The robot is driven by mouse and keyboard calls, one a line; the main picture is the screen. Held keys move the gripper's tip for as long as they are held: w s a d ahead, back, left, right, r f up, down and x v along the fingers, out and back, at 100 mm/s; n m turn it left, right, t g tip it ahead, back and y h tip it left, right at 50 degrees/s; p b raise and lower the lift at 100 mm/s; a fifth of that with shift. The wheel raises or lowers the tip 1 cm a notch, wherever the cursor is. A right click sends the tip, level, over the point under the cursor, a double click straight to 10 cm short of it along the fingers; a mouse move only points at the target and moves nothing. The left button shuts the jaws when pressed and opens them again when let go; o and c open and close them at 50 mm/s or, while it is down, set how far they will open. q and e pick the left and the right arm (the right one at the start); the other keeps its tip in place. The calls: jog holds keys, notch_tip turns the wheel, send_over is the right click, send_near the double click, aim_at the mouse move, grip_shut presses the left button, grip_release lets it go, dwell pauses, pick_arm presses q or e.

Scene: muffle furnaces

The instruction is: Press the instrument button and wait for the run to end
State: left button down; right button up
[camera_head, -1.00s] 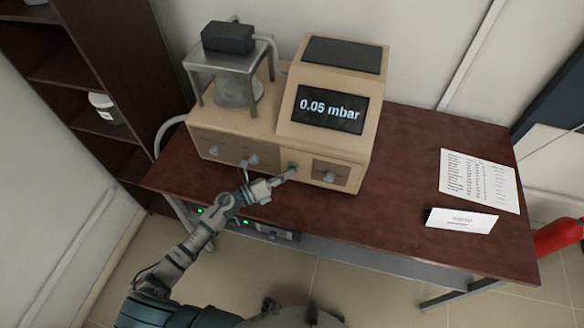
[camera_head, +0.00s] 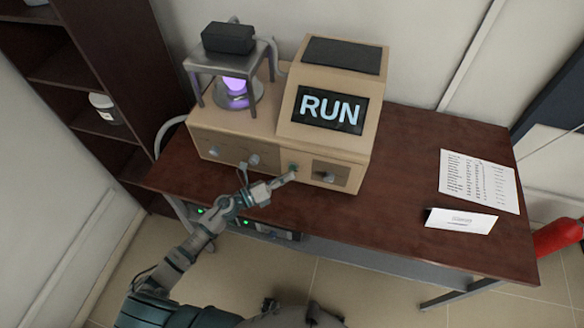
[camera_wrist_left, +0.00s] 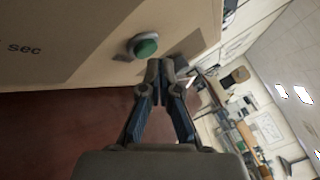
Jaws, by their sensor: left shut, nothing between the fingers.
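The beige instrument (camera_head: 232,146) stands on the dark red table. Its screen (camera_head: 329,109) reads "RUN". A purple glow (camera_head: 236,88) shows in the glass chamber under the metal stand on its left part. The green button (camera_head: 292,168) is on the front face; it also shows in the left wrist view (camera_wrist_left: 146,47). My left gripper (camera_head: 290,177) is shut and empty, its tips close by the button. In the left wrist view the fingertips (camera_wrist_left: 167,66) lie just beside and below the button, with a small gap in the picture. My right gripper is not in view.
Knobs sit on the front face beside the button. A printed sheet (camera_head: 479,180) and a folded card (camera_head: 460,218) lie on the table's right part.

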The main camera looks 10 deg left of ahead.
pick_arm(q)
jog(key=s, duration=0.5)
jog(key=shift+s+p, duration=0.25)
jog(key=shift+p, duration=0.05)
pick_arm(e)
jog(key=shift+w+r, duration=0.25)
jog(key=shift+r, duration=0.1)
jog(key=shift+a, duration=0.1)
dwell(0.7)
